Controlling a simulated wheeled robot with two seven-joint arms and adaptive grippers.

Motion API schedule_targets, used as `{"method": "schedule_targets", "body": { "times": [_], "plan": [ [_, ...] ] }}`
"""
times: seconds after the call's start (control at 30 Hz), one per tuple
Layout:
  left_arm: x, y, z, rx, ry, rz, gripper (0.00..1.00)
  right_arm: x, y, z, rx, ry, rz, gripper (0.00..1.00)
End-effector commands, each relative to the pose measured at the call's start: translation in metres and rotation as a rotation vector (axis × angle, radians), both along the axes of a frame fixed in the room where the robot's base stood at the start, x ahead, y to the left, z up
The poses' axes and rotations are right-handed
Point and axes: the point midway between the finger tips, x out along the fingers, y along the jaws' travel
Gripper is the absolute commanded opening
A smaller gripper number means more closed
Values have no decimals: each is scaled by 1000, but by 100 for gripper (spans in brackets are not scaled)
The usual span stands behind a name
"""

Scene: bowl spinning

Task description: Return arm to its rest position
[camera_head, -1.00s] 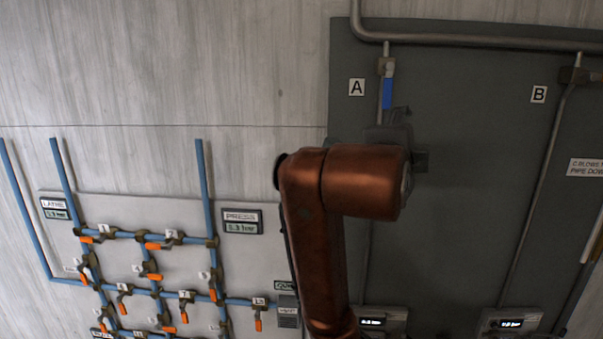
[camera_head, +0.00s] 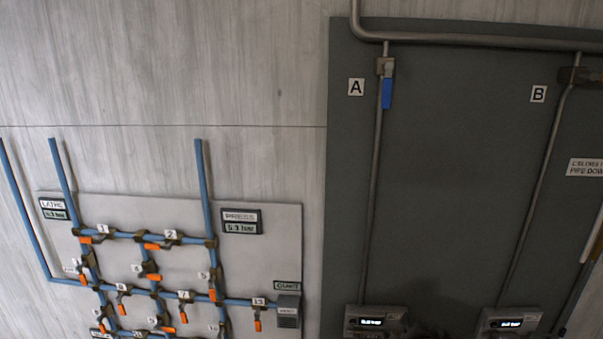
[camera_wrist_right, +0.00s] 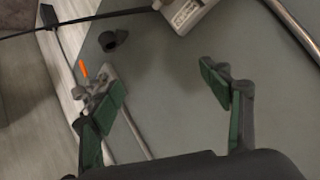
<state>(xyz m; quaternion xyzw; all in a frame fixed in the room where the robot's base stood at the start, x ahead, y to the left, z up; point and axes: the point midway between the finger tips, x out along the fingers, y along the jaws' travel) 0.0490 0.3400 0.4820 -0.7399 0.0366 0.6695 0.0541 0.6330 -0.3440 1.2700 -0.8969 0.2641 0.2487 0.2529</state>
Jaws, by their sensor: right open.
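My right gripper (camera_wrist_right: 165,90) shows only in the right wrist view, with its two green-padded fingers spread apart and nothing between them. It faces a grey panel, and neither finger is seen to grip anything. Behind the left finger is a pipe fitting with an orange handle (camera_wrist_right: 83,69); whether they touch cannot be told. No arm shows clearly in the head view, and my left gripper is in neither view.
In the head view, a dark panel (camera_head: 450,180) carries pipe A with a blue handle (camera_head: 387,93), pipe B (camera_head: 540,180) and display boxes (camera_head: 372,321) below. A pale board (camera_head: 270,270) at lower left holds blue pipes with several orange-handled valves (camera_head: 152,246).

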Motion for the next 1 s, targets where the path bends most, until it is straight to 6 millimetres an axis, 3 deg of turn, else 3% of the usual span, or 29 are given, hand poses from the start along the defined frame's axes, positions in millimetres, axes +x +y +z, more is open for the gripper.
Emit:
{"method": "schedule_targets", "body": {
  "times": [0.03,0.2,0.4,0.5,0.7,1.0],
  "plan": [
    [0,0,0,0,0,0,40,-18,-9,-34,-25,56,28,71],
    [0,0,0,0,-1,0,40,-77,-24,-123,-101,219,158,71],
    [0,0,0,0,-1,0,40,-166,-31,-210,-162,400,329,71],
    [0,0,0,0,-1,0,40,-214,-30,-244,-180,481,419,71],
    [0,0,0,0,0,0,40,-286,-25,-281,-193,587,554,71],
    [0,0,0,0,0,0,40,-358,-15,-306,-188,678,686,71]
  ]
}}
